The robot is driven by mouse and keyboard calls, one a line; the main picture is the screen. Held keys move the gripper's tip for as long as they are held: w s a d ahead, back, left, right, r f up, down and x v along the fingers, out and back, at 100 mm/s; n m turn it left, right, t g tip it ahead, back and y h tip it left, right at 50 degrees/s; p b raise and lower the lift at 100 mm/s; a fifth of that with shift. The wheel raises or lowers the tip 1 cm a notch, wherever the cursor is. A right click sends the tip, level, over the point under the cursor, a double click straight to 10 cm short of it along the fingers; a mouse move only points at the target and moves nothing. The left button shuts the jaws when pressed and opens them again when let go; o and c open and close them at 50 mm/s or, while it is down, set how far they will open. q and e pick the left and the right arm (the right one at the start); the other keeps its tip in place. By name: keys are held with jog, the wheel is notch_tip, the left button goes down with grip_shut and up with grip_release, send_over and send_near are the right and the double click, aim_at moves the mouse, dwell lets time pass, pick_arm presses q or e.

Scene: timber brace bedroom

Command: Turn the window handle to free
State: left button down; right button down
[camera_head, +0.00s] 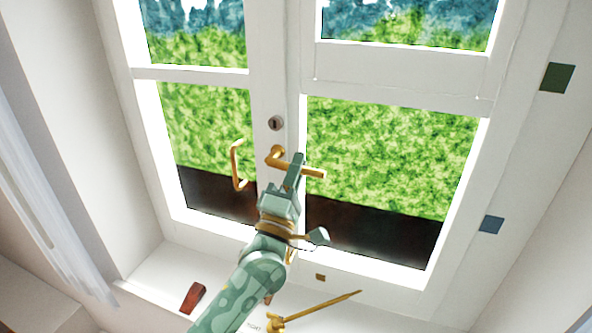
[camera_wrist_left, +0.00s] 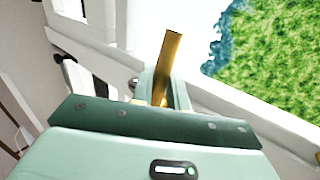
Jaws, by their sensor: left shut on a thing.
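The brass window handle (camera_head: 315,173) sits on the middle stile of the white window. Its lever points right and slightly down from its round pivot. My left gripper (camera_head: 298,164) is shut on the lever, between the pivot and the free end. In the left wrist view the brass lever (camera_wrist_left: 171,58) sticks out past my left gripper (camera_wrist_left: 158,92), whose fingers are partly hidden by its own body. My right gripper is in neither view.
A brass pull (camera_head: 236,167) stands left of the handle, and a round lock (camera_head: 276,122) is above it. On the sill (camera_head: 160,275) lie a red-brown wedge (camera_head: 193,297) and a long brass stay (camera_head: 318,308). Green (camera_head: 557,77) and blue (camera_head: 491,224) squares mark the right side.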

pick_arm(q)
jog(key=shift+r+n+y, duration=0.4)
jog(key=shift+n, duration=0.3)
jog(key=c, duration=1.4)
grip_release()
jog(key=shift+c, duration=0.2)
jog(key=shift+w+f, duration=0.1)
jog(key=shift+s+f, duration=0.25)
jog(key=b+v, duration=0.4)
jog(key=v, duration=1.1)
jog(key=shift+s+f, duration=0.2)
